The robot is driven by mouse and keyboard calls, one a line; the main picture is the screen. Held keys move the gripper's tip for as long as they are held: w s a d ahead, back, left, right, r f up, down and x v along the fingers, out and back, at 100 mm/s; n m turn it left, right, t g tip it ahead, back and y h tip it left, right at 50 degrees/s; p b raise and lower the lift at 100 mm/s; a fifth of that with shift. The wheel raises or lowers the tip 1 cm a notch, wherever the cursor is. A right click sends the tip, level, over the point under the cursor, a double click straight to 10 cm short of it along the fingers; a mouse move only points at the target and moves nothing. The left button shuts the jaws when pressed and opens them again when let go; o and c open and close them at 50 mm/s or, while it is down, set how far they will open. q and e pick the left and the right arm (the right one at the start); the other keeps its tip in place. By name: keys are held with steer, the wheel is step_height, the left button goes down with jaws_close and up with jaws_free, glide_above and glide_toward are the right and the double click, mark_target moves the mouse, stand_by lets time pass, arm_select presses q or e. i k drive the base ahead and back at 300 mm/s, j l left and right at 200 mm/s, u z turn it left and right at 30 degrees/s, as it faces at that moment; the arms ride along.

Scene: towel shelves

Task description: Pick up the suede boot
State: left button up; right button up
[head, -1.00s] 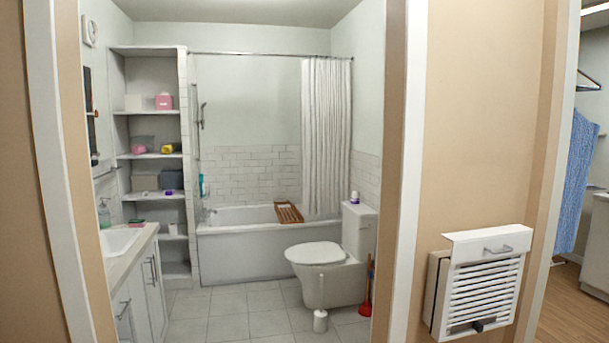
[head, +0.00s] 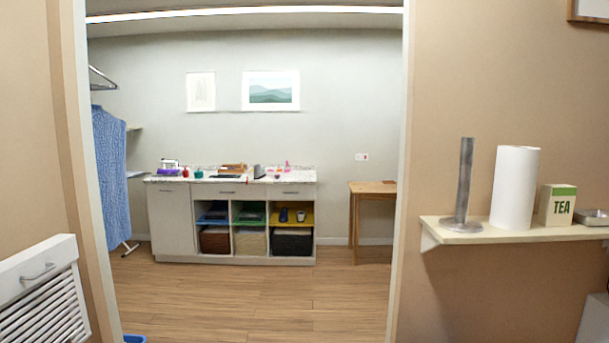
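I cannot make out a suede boot in the head view. Small items (head: 283,215) sit on the yellow shelf of a low cabinet (head: 168,223) across the room, too small to identify. Neither of my grippers is in view.
A doorway opens onto a clear wooden floor (head: 260,295). A wooden table (head: 372,188) stands right of the cabinet. A blue garment (head: 111,175) hangs at left. A white slatted unit (head: 45,290) and a wall shelf (head: 510,232) flank the doorway. A blue container (head: 135,339) shows at bottom.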

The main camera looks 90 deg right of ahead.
mark_target(259, 173)
steer(key=z, duration=2.5)
steer(key=i, duration=5.85)
steer(key=i+j+z, duration=0.1)
steer(key=i, duration=0.35)
steer(key=i+j, duration=0.1)
steer(key=i, duration=0.4)
steer(key=i+j+z, duration=0.15)
steer(key=i, duration=0.3)
steer(key=i+j, duration=0.15)
steer(key=i, duration=0.35)
steer(key=i+j+z, duration=0.15)
steer(key=i, duration=0.3)
